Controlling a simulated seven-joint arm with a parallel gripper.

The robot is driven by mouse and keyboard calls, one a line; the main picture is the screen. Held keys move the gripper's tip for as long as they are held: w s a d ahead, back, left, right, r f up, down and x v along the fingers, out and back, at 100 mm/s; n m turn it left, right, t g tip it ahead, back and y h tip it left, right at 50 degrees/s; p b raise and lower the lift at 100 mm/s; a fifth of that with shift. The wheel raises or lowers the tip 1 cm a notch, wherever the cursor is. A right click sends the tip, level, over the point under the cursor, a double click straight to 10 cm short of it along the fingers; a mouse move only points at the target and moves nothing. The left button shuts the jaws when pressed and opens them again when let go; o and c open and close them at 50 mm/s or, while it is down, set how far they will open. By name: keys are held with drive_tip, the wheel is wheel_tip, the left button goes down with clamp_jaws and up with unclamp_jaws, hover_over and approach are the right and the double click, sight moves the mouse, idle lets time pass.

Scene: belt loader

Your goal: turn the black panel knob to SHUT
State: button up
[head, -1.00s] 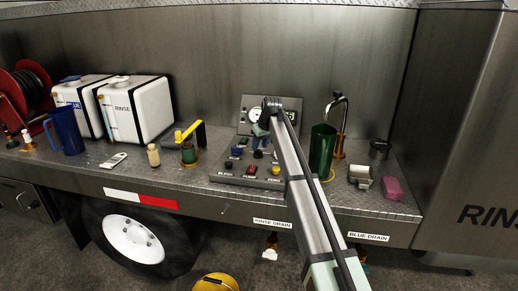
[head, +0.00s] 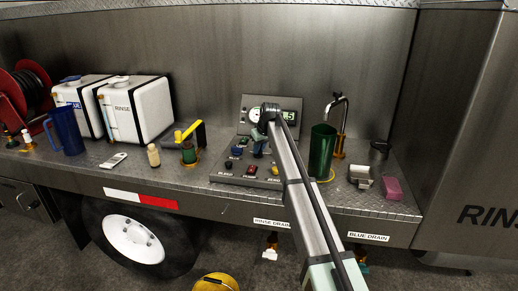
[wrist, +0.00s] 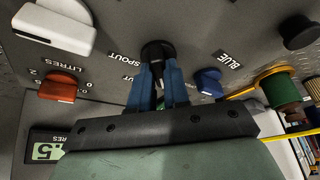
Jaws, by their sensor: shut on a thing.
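The black panel knob (wrist: 157,48) sits on the grey panel by the SPOUT label. My gripper (wrist: 159,70) is shut on it, with a blue finger on each side. In the head view my gripper (head: 260,148) reaches down to the panel (head: 222,177), and the fingers hide most of the knob. The fingers also hide part of the lettering around the knob, and I cannot read which mark it points to.
In the wrist view a blue knob (wrist: 208,81) is close right of the fingers, a red knob (wrist: 62,85) and white switch (wrist: 55,29) to the left. In the head view a green cup (head: 322,150) stands right of my arm and a yellow-handled valve (head: 188,150) stands left.

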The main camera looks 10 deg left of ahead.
clamp_jaws()
drive_tip(key=m+t+h, duration=0.1)
drive_tip(key=m, duration=0.2)
drive_tip(key=shift+s+a+m, duration=0.1)
drive_tip(key=shift+m, duration=0.3)
drive_tip(key=shift+a+m+h, duration=0.1)
drive_tip(key=shift+m+h, duration=1)
drive_tip(key=shift+m, duration=1.4)
drive_tip(key=o, duration=0.7)
unclamp_jaws()
drive_tip(key=shift+r, duration=0.15)
